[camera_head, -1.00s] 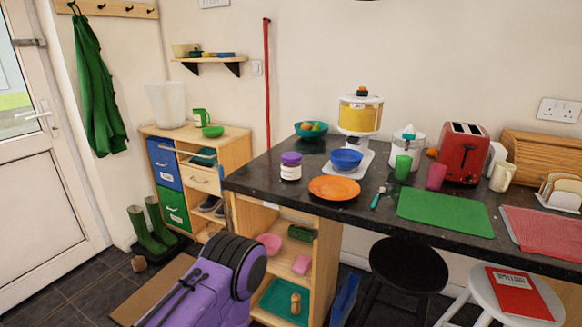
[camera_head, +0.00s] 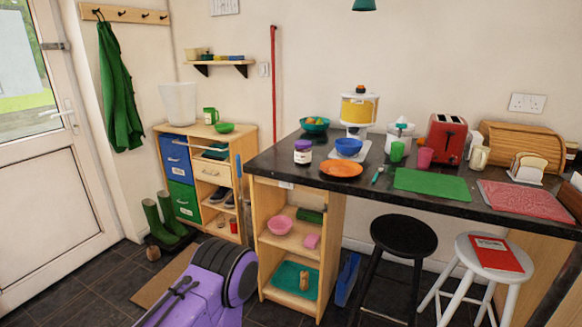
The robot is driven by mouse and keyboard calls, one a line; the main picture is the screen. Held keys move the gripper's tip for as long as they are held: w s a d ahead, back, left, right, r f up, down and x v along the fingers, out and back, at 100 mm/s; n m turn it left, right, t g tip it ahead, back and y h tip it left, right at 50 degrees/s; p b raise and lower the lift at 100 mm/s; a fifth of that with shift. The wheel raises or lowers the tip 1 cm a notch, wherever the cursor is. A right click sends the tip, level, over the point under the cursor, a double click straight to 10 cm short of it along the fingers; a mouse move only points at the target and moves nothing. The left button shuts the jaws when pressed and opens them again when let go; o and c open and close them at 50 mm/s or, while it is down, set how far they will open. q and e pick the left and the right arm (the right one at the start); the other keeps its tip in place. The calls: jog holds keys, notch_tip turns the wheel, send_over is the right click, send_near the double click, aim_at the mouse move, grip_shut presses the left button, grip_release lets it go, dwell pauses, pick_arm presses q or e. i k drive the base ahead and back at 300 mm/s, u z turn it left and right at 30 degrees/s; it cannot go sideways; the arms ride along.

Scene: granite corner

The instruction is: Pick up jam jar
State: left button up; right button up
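The jam jar (camera_head: 303,152) stands upright on the dark granite counter (camera_head: 283,162), near its left end. It has a purple lid, a pale label and dark contents. An orange plate (camera_head: 341,169) lies just to its right and nearer to me, and a blue bowl (camera_head: 348,147) stands further right. Nothing hides the jar. Neither of my grippers shows in this view.
A purple bulky thing with a black ribbed round part (camera_head: 238,275) stands on the floor in front of the counter's left end. A black stool (camera_head: 403,236) and a white stool (camera_head: 492,253) stand before the counter. Dark tiled floor (camera_head: 75,292) is clear at lower left.

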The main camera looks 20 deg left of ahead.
aim_at(303, 158)
jog(key=z, duration=0.15)
jog(key=k, duration=0.4)
jog(key=u, duration=1.15)
jog(key=i, duration=1.8)
jog(key=z, duration=0.65)
